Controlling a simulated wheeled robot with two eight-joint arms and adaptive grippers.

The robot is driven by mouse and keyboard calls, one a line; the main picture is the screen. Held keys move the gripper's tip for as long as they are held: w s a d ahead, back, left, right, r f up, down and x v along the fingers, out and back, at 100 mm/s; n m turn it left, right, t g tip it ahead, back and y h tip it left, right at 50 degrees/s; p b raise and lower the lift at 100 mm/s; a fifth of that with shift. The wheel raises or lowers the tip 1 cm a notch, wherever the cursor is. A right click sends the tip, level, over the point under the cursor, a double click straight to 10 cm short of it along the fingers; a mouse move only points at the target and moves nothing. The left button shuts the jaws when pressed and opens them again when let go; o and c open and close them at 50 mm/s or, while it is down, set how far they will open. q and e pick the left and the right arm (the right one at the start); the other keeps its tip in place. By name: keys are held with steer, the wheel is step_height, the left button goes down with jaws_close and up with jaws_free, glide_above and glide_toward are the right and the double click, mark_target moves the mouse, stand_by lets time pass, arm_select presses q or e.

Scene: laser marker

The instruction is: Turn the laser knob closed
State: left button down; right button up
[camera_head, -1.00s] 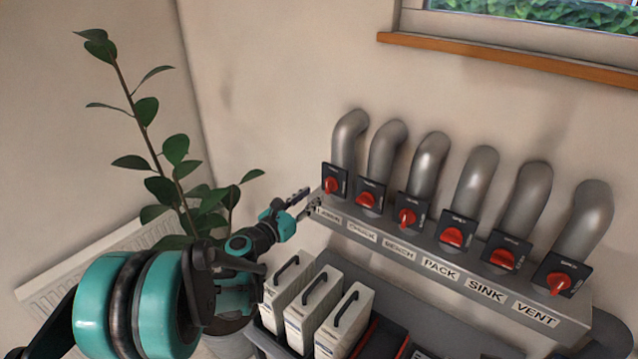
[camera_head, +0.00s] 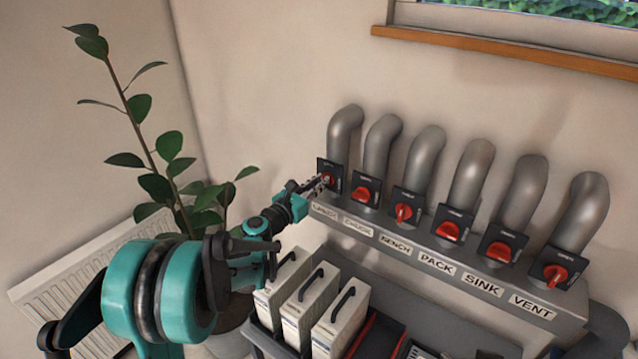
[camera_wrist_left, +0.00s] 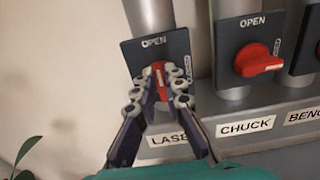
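The laser knob (camera_head: 329,180) is the red handle on the leftmost dark valve plate, below a grey pipe. In the left wrist view the knob (camera_wrist_left: 160,78) stands upright under the word OPEN, above the partly covered LASER label (camera_wrist_left: 168,140). My left gripper (camera_head: 321,183) is at this knob. In the left wrist view its two fingers (camera_wrist_left: 160,86) lie close on either side of the knob and hide part of it. I cannot tell whether they press on it. My right gripper is not in view.
The chuck knob (camera_head: 365,194) is close to the right, with several more red knobs beyond on the grey labelled ledge (camera_head: 408,251). White boxes with black handles (camera_head: 325,312) stand below. A leafy plant (camera_head: 157,187) and radiator (camera_head: 60,290) are at left.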

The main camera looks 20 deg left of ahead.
arm_select(q)
steer(key=shift+m, duration=0.3)
steer(key=m+b, duration=0.1)
steer(key=m, duration=0.4)
steer(key=f+m, duration=0.1)
steer(key=m, duration=0.5)
steer(key=d+m+b, duration=0.1)
steer(key=m, duration=0.5)
steer(key=shift+s+d+f+b, duration=0.1)
steer(key=shift+s+f+b, duration=0.1)
steer(key=shift+b, duration=0.1)
steer(key=shift+m, duration=0.3)
steer(key=c, duration=1.6)
jaws_free()
steer(key=shift+s, duration=0.1)
